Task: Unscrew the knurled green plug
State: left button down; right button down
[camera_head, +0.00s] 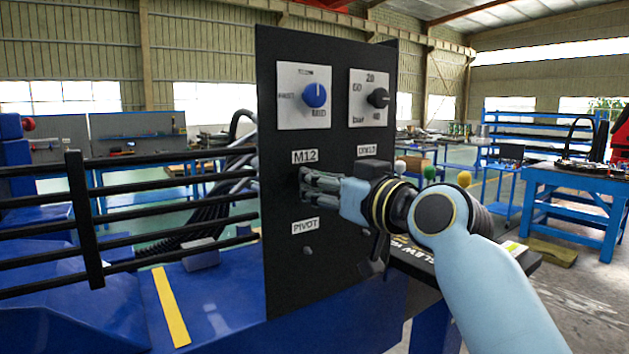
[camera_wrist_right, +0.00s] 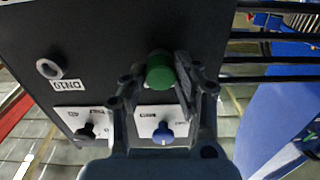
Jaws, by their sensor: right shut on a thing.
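The knurled green plug (camera_wrist_right: 159,70) sticks out of the black panel in the right wrist view, between the fingers of my right gripper (camera_wrist_right: 160,86). My right gripper is shut on it. In the head view, my right gripper (camera_head: 306,184) reaches the panel from the right, just below the M12 label (camera_head: 305,156). Its fingers hide the plug there. My left gripper is in neither view.
The upright black panel (camera_head: 283,270) carries a blue knob (camera_head: 315,95) and a black knob (camera_head: 379,97) above the gripper. A PIVOT label (camera_head: 305,226) is below. Dark rails (camera_head: 160,190) stand at left. A blue workbench (camera_head: 575,185) is at the far right.

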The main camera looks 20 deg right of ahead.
jog(key=n+b, duration=0.4)
jog(key=n, duration=0.1)
dwell(0.3)
jog(key=n+b, duration=0.3)
jog(key=n, duration=0.2)
jog(key=shift+s+f, duration=0.1)
